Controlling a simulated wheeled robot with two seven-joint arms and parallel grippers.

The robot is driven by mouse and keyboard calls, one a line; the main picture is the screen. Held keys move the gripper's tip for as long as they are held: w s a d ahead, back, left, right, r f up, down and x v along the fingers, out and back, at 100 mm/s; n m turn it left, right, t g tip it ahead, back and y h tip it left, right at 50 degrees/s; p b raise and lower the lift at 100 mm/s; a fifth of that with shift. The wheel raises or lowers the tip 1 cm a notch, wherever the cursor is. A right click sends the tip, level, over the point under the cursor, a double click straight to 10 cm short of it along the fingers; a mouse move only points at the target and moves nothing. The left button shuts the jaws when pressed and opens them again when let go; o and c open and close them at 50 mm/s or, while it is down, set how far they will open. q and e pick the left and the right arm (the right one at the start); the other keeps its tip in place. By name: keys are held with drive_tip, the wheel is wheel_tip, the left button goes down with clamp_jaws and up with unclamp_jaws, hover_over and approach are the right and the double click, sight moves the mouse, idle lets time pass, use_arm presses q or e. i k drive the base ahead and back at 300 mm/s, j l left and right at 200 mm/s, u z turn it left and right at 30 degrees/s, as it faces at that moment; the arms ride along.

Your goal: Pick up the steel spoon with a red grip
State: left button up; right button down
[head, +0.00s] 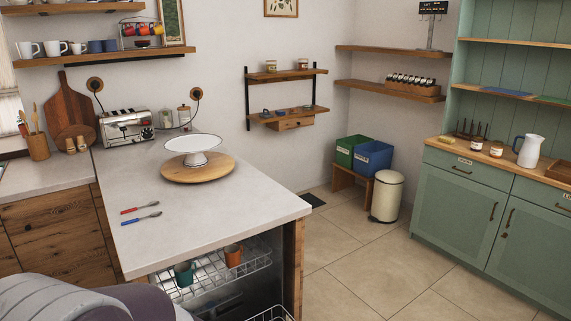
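The steel spoon with a red grip (140,208) lies flat on the pale counter (235,210), near its left side. Its red grip points left and its steel bowl points right. A second spoon (141,218) with a dark, bluish grip lies just in front of it, nearly parallel and apart from it. Neither of my grippers shows in the head view.
A white cake stand (193,146) stands on a round wooden board (197,172) behind the spoons. A toaster (127,127) stands at the back. Below the counter, a wire rack (215,277) holds cups. The counter around the spoons is clear.

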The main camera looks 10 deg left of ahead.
sight(155, 202)
drive_tip(key=u, duration=1.4)
drive_tip(key=z, duration=1.05)
drive_tip(key=k+z, duration=0.4)
drive_tip(key=k+l+z, duration=0.25)
drive_tip(key=k+z, duration=0.15)
drive_tip(key=k+l+z, duration=0.4)
drive_tip(key=j+z, duration=0.25)
drive_tip(key=j, duration=0.3)
drive_tip(key=j+z, duration=0.2)
drive_tip(key=j, duration=0.35)
drive_tip(key=j+z, duration=0.25)
drive_tip(key=j, duration=0.35)
drive_tip(key=j+z, duration=0.2)
drive_tip(key=j, duration=0.35)
drive_tip(key=k+j+z, duration=0.25)
drive_tip(key=j, duration=0.3)
drive_tip(key=i, duration=0.1)
